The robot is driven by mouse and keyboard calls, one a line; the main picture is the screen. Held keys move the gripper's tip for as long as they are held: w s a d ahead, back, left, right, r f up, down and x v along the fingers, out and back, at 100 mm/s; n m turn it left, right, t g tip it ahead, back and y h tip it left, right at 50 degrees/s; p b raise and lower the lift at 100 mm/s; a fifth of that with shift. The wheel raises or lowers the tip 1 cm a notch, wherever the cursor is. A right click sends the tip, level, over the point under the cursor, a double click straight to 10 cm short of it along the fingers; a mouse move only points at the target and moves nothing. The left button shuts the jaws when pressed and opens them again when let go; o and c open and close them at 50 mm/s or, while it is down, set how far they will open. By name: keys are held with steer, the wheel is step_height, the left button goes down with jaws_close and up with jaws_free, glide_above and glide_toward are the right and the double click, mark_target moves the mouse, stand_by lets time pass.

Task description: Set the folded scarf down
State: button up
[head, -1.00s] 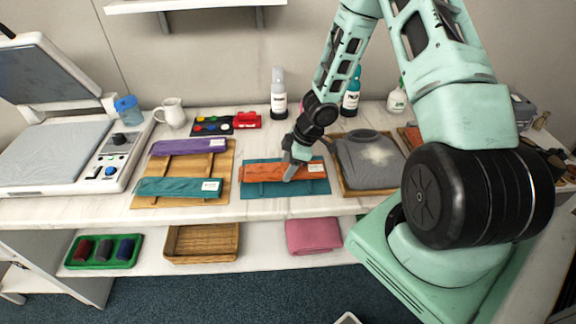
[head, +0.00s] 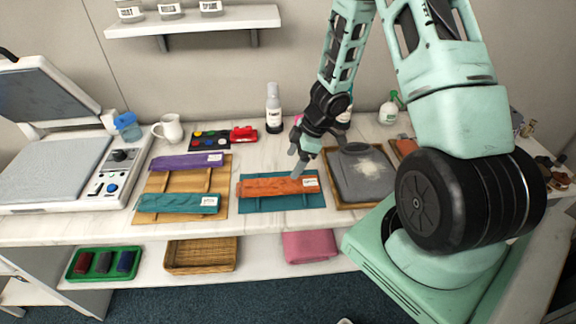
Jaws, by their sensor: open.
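The folded orange scarf (head: 270,188) with a white label lies flat on a teal mat (head: 285,203) in the middle of the counter. My gripper (head: 296,168) is open and empty, just above the scarf's back edge near its right half. I cannot tell whether the fingertips still touch the cloth. A purple folded scarf (head: 185,162) and a teal folded scarf (head: 175,203) lie on a tan mat (head: 218,184) to the left.
A grey shirt (head: 362,180) lies on a wooden tray at right. A heat press (head: 50,165) stands far left. A paint palette (head: 209,140), mug (head: 170,128) and bottle (head: 273,112) stand behind. The lower shelf holds a wicker tray (head: 201,268) and pink cloth (head: 310,247).

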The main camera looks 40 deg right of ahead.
steer(key=w+a+r+m+t+h, duration=0.15)
steer(key=a+r+h, duration=0.25)
steer(key=a+r, duration=1)
steer(key=s+a+r+g, duration=0.1)
steer(key=s+a, duration=0.3)
steer(key=s, duration=0.4)
steer(key=s+a+r+m+g, duration=0.1)
steer(key=s+a+r, duration=0.3)
steer(key=s, duration=0.4)
steer(key=s+a+r+m+g, duration=0.1)
steer(key=s+a+r+g, duration=0.1)
steer(key=s+a, duration=0.3)
steer(key=s+r, duration=0.1)
steer(key=s, duration=0.2)
steer(key=shift+a+r+y, duration=0.2)
steer(key=shift+r+y, duration=0.05)
steer(key=shift+y, duration=0.15)
